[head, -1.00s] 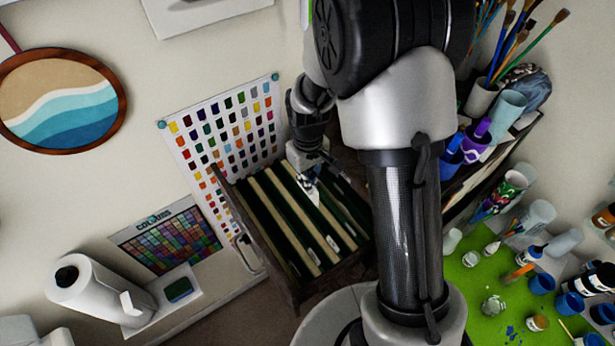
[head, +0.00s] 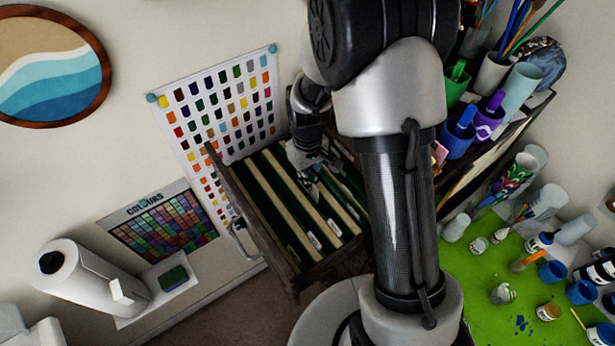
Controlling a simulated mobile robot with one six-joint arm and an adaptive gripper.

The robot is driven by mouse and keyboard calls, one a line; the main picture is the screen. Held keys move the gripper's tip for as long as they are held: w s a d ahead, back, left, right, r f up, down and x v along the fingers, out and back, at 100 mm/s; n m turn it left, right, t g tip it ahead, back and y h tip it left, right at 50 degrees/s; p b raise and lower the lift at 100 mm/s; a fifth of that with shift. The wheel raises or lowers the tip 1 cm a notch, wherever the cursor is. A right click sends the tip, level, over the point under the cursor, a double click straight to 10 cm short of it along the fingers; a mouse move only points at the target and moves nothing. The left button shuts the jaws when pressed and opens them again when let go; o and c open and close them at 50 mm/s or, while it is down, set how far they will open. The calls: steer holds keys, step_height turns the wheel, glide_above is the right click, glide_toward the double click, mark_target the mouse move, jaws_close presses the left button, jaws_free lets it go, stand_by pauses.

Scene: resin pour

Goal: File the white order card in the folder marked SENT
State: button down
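An open wooden drawer (head: 262,222) holds several hanging folders (head: 285,205), green with cream strips between them. Small white label tabs show on their near ends, too small to read, so I cannot tell which is marked SENT. My gripper (head: 312,180) points down over the back part of the drawer, close to the folder tops. My arm partly covers the gripper and the drawer's right side. I cannot make out the white order card for certain, nor whether the fingers are open or shut.
A drawer handle (head: 238,232) sticks out on the left. A colour chart (head: 215,110) hangs behind the drawer. A green mat (head: 490,270) with paint pots lies at right, below brush cups (head: 480,125).

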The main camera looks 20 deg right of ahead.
steer(key=c, duration=1.7)
jaws_free()
steer(key=o, duration=0.5)
steer(key=shift+c, duration=0.2)
steer(key=shift+r, duration=0.1)
steer(key=shift+r+p, duration=2.75)
steer(key=shift+r, duration=1.15)
